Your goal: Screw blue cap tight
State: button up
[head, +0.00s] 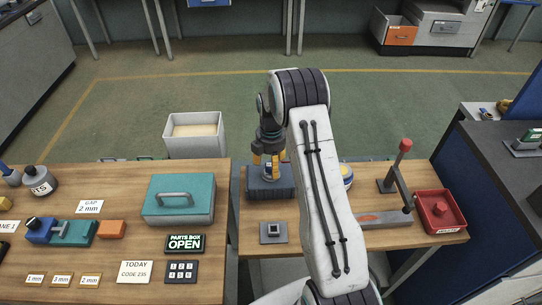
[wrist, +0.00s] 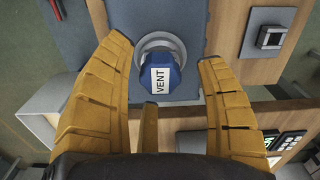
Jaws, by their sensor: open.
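The blue cap (wrist: 172,60), with a white label reading VENT, sits on a grey round collar (wrist: 150,43) in the wrist view. The collar stands on a blue-grey block (head: 257,190), which the head view shows on the right-hand table. My gripper (head: 266,163) is over this block, pointing down. In the wrist view its tan fingers (wrist: 165,58) are spread, one to the left and one to the right of the cap, with gaps between. A third finger is below the cap in the picture. In the head view the cap is mostly hidden by the fingers.
A small grey socket piece (head: 273,232) is in front of the block. A lever fixture (head: 385,218) and red tray (head: 441,212) are to the right. A teal box (head: 180,199) stands on the left table (head: 120,180). A gap separates the tables.

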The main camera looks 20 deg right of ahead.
jog(key=shift+f, duration=0.6)
jog(key=shift+c, duration=0.3)
grip_shut()
jog(key=m+b, duration=0.1)
jog(key=m, duration=0.2)
jog(key=shift+f+m, duration=0.1)
jog(key=shift+m, duration=0.3)
jog(key=shift+s+m+b, duration=0.1)
jog(key=shift+m+b, duration=0.5)
jog(key=shift+m, duration=1)
